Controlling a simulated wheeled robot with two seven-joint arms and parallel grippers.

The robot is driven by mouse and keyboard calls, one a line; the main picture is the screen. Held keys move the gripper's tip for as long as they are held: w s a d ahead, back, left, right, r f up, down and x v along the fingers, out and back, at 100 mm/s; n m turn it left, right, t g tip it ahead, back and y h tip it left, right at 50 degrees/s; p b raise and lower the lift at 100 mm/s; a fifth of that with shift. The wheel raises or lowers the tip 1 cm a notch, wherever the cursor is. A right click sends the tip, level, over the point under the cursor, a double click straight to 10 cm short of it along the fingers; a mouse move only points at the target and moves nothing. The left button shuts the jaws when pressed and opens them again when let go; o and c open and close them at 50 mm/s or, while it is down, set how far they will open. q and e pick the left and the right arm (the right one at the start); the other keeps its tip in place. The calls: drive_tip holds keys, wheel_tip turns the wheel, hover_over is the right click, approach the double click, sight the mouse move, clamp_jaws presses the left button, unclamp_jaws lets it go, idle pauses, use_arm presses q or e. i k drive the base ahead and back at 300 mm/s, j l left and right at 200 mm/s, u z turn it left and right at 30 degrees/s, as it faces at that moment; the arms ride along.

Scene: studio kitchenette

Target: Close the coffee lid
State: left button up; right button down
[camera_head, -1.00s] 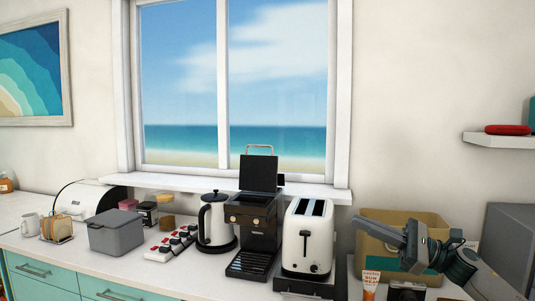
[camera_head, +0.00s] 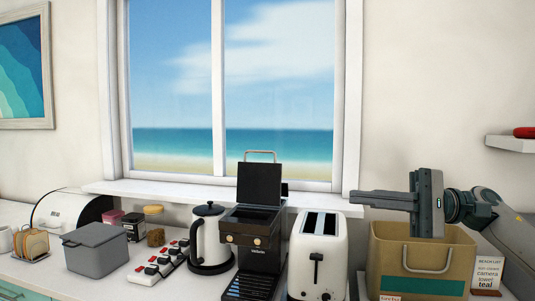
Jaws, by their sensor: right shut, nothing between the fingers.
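The black coffee machine (camera_head: 268,259) stands on the counter below the window. Its lid (camera_head: 260,183) is open, standing upright at the back of the machine's top, with a metal handle (camera_head: 261,153) at its upper edge. My right gripper (camera_head: 356,198) is shut and empty. In the picture its fingers point left, above and right of the toaster and to the right of the lid, clear of it. My left gripper is not in view.
A white toaster (camera_head: 333,253) stands right of the coffee machine, and a white kettle (camera_head: 208,233) left of it. A brown box (camera_head: 445,255) is below my right gripper. A switched strip (camera_head: 157,266) and a grey bin (camera_head: 96,252) lie further left.

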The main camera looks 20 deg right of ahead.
sight(257, 183)
drive_tip(key=i+l, duration=0.2)
drive_tip(key=i, duration=0.3)
drive_tip(key=i+l, duration=0.15)
drive_tip(key=i, duration=0.3)
drive_tip(key=i+l, duration=0.2)
drive_tip(key=i, duration=0.3)
